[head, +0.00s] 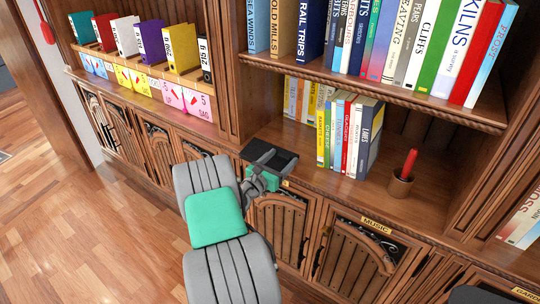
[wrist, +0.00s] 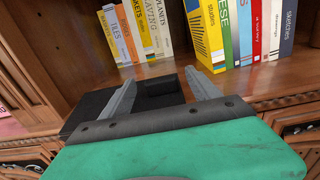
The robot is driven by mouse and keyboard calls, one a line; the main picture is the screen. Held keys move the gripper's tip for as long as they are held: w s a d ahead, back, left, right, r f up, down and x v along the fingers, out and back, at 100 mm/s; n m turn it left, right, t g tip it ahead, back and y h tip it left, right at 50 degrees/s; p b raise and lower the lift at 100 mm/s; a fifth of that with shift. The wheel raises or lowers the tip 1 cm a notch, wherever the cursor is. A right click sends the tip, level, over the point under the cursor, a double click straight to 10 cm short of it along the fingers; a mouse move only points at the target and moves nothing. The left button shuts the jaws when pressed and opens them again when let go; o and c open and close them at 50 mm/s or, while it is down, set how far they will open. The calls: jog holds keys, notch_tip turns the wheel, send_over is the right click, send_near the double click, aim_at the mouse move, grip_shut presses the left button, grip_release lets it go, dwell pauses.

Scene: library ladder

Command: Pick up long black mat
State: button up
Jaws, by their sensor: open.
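The long black mat (head: 258,144) lies on the wooden ledge in front of the short row of books. In the wrist view the mat (wrist: 85,108) shows left of and between my fingers, with a dark, block-like part between them. My gripper (head: 272,157) is open over the mat, its fingers pointing toward the shelf. In the wrist view my gripper (wrist: 160,78) has one finger on each side of the dark part. I cannot tell whether the fingers touch the mat. My green palm hides the near part.
A row of books (head: 340,130) stands behind and right of the mat. A red candle in a brown cup (head: 400,184) stands farther right. A wooden upright (head: 222,60) rises to the left. Carved cabinet doors (head: 275,232) are below the ledge. The wood floor (head: 80,220) is clear at left.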

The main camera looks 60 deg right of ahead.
jog(key=d, duration=0.2)
jog(key=shift+s+d, duration=0.1)
jog(key=shift+d, duration=0.2)
jog(key=shift+c, duration=0.3)
jog(key=c, duration=1.4)
jog(key=shift+c, duration=0.4)
jog(key=shift+r, duration=0.15)
